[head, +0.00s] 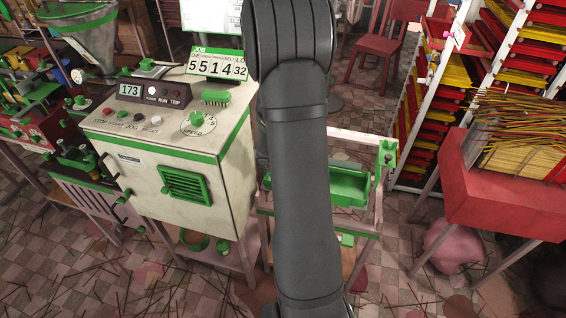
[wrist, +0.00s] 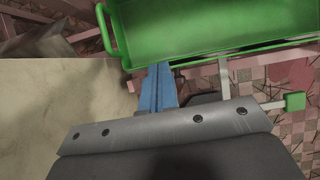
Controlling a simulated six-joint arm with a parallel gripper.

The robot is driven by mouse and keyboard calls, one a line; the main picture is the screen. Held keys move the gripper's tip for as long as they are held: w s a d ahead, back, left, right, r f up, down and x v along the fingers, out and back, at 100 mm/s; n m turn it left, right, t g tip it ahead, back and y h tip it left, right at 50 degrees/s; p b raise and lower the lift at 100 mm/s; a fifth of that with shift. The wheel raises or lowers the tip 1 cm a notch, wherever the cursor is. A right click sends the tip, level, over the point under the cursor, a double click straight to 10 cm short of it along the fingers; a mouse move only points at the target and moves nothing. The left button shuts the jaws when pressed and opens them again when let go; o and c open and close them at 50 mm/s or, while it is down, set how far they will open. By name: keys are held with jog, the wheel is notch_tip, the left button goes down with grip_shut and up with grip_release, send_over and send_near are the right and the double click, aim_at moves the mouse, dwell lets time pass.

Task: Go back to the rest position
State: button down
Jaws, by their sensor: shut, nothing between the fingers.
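My gripper (wrist: 157,84) shows in the wrist view as a pair of blue fingers, close together with nothing between them. Its tips are near the lower edge of a green tray (wrist: 215,25); I cannot tell whether they touch it. A pale surface fills the left of that view. In the head view my dark arm runs down the middle and my gripper is hidden. The green tray also shows there (head: 348,187), right of my arm, on a pinkish stand.
A cream machine (head: 130,172) with green trim, a speed dial and a number card (head: 216,65) stands left of my arm. A red table (head: 510,195) with incense sticks and tall racks stand at right. A red chair (head: 380,45) is behind. Loose sticks litter the checkered floor.

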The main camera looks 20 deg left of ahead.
jog(key=shift+w+r, duration=0.9)
jog(key=shift+r, duration=0.1)
jog(key=shift+s+f, duration=0.1)
jog(key=s+f, duration=0.5)
jog(key=shift+f, duration=0.25)
dwell(0.6)
jog(key=shift+r, duration=0.1)
dwell(0.4)
jog(key=shift+w+r, duration=2.65)
jog(key=shift+r, duration=0.1)
jog(key=s+f, duration=0.5)
jog(key=f, duration=0.2)
jog(key=shift+f, duration=0.15)
